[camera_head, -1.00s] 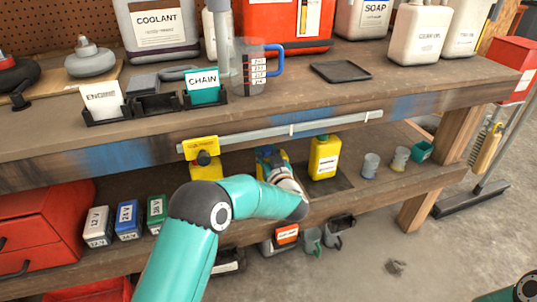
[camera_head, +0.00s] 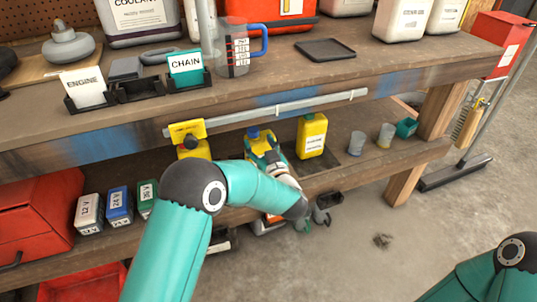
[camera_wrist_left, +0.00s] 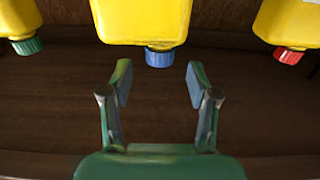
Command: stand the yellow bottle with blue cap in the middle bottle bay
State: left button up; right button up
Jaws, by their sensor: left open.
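The yellow bottle with blue cap (camera_head: 254,137) stands on the lower shelf, partly hidden by my left gripper (camera_head: 266,152). In the left wrist view the bottle (camera_wrist_left: 143,18) is at the top centre, its blue cap pointing down in the picture. My left gripper (camera_wrist_left: 160,85) is open and empty there, its fingertips just short of the bottle. I cannot tell which place is the middle bottle bay.
Another yellow bottle (camera_head: 311,137) stands to the right, and a yellow object (camera_head: 193,147) to the left. The wrist view shows neighbours with a green cap (camera_wrist_left: 27,46) and a red cap (camera_wrist_left: 288,56). The upper shelf edge (camera_head: 330,88) overhangs. Cups (camera_head: 357,143) stand further right.

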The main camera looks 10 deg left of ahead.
pick_arm(q)
jog(key=v, duration=0.6)
jog(key=shift+p, duration=0.35)
jog(key=shift+s+d, duration=0.1)
jog(key=shift+s, duration=0.05)
